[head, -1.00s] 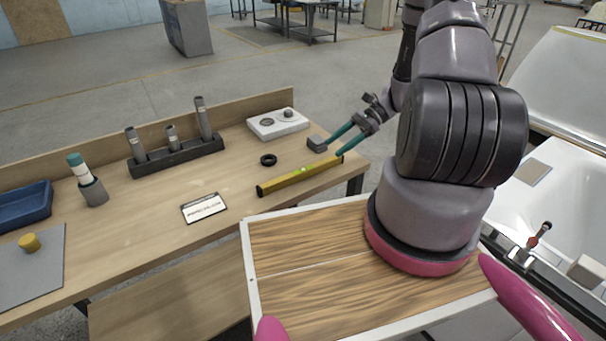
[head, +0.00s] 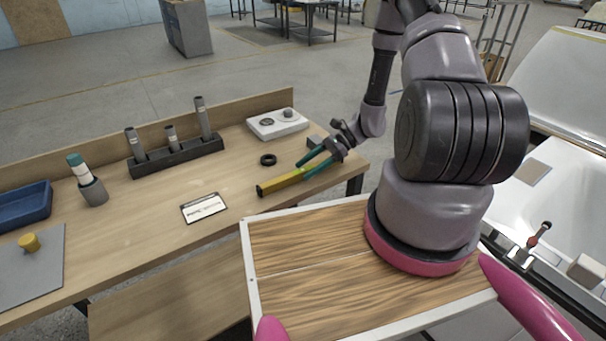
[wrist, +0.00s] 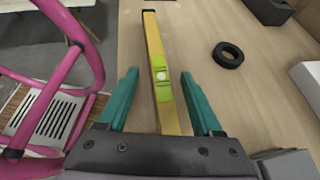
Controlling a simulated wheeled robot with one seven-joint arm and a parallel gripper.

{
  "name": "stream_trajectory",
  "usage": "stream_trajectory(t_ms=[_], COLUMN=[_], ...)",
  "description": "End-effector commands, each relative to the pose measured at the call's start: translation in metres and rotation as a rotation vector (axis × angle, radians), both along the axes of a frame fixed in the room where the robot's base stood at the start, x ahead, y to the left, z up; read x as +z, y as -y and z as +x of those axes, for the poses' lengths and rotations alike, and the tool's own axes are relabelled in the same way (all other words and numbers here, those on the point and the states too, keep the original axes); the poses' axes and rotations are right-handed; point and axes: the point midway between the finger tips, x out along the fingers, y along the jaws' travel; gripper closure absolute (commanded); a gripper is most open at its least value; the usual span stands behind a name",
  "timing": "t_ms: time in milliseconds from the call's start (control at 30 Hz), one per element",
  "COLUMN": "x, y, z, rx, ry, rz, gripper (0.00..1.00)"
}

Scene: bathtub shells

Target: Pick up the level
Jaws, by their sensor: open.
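The level is a long yellow bar with black ends and a bright green vial section. It lies on the wooden workbench near its front right edge, and in the head view its left part (head: 279,186) shows while my gripper covers the right part. In the wrist view the level (wrist: 153,45) runs between the two teal fingers, with a gap on each side. My gripper (wrist: 160,98) is open and holds nothing. In the head view my gripper (head: 308,165) is over the level's right half.
A black ring (head: 268,160) lies just behind the level, also in the wrist view (wrist: 228,55). A small grey block (head: 315,142) and a white device (head: 277,123) stand behind. A label card (head: 204,208) lies to the left. The bench between is clear.

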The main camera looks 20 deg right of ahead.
Motion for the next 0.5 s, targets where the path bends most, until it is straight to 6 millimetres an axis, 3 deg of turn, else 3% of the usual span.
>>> stream_trajectory(t_ms=[233,267,400,433,500], x=[-0.0010,-0.0010,-0.0010,-0.0010,-0.0010], y=[-0.0022,-0.0022,-0.0021,-0.0020,-0.0020], z=[-0.0002,-0.0001,0.0000,0.0000,0.0000], rx=[0.000,0.001,0.001,0.001,0.001], ry=[0.001,0.002,0.002,0.002,0.002], rz=[0.000,0.000,-0.001,-0.001,-0.001], gripper=[0.33,0.41,0.94,1.00,1.00])
